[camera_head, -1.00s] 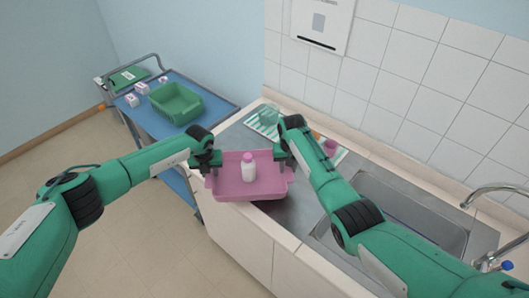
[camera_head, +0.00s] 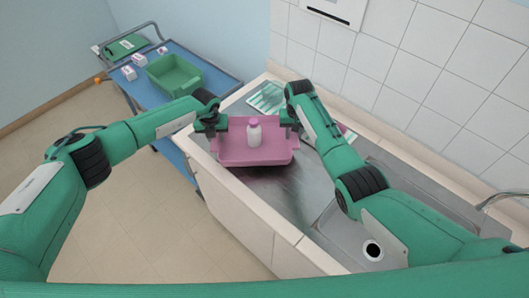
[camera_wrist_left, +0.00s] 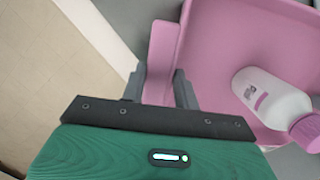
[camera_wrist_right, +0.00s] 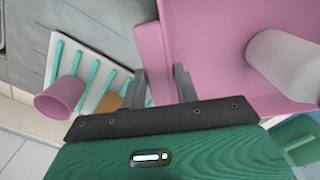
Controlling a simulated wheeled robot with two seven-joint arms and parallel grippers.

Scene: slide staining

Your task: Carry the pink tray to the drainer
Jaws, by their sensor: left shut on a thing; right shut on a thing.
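The pink tray (camera_head: 240,156) is held level between my two grippers, over the left part of the steel counter. A white bottle with a pink cap (camera_head: 254,134) stands in it; the bottle also shows in the left wrist view (camera_wrist_left: 268,98). My left gripper (camera_head: 214,130) is shut on the tray's left side; its fingers (camera_wrist_left: 160,85) pinch the pink rim. My right gripper (camera_head: 290,126) is shut on the right side, with its fingers (camera_wrist_right: 160,85) on the rim. The drainer, white with green bars (camera_head: 262,99), lies behind the tray, partly hidden by my right arm.
A pink cup (camera_wrist_right: 62,96) and an orange item (camera_wrist_right: 108,102) are by the drainer. A blue trolley (camera_head: 214,78) with a green bin (camera_head: 174,80) and small boxes stands at the left. The tiled wall (camera_head: 400,70) bounds the counter behind; the sink is at the right.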

